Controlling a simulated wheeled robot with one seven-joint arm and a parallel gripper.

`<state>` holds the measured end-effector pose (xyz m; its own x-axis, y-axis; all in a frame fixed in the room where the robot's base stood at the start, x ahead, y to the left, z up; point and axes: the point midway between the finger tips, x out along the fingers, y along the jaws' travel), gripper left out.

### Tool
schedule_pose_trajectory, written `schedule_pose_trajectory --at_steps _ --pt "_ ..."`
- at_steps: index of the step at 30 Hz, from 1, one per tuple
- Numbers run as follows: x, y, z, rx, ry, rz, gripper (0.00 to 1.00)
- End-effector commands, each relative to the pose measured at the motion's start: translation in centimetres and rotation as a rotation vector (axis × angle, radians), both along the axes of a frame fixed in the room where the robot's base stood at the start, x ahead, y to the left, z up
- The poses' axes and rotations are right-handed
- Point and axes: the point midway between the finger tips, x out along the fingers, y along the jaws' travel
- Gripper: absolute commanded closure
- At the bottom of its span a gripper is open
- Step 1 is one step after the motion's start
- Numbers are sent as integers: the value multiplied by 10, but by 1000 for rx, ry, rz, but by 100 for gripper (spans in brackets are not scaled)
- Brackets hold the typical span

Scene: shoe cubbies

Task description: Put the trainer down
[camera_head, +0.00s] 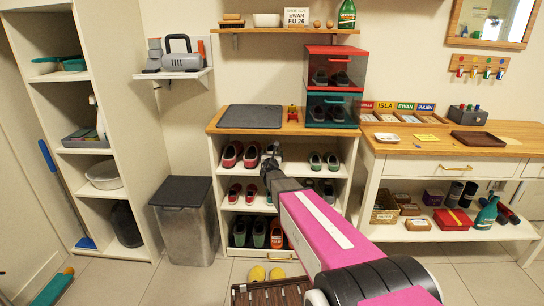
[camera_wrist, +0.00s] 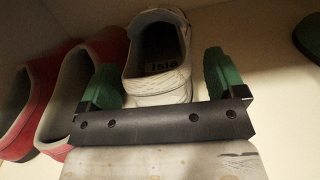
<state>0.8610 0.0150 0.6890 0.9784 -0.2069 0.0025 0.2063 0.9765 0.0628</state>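The trainer (camera_wrist: 158,84), pale grey-white with "Isla" written inside, has its heel toward me in the wrist view. In the head view it shows only in part, as a light shape (camera_head: 273,148) in the upper row of the shoe rack, behind my arm. My gripper (camera_wrist: 163,82) has its green fingers on either side of the heel. A narrow gap shows between the trainer and the right finger; the left finger looks close to or against its side. The gripper appears open around the trainer. The contact under the sole is hidden.
Red clogs (camera_wrist: 75,90) stand close on the left of the trainer. A dark green shoe (camera_wrist: 308,38) is further right, with bare shelf between. The wooden rack top (camera_head: 213,125) is above my gripper. A bin (camera_head: 185,220) and a slatted mat (camera_head: 270,292) are on the floor.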

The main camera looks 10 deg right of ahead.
Motion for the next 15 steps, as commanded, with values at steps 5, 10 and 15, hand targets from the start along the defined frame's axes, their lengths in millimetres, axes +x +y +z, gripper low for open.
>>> schedule_pose_trajectory --at_steps 5,10,15 --pt "0 0 0 0 0 0 11" --pt "-9 2 1 0 0 0 11" --pt "-31 6 1 0 0 0 11"
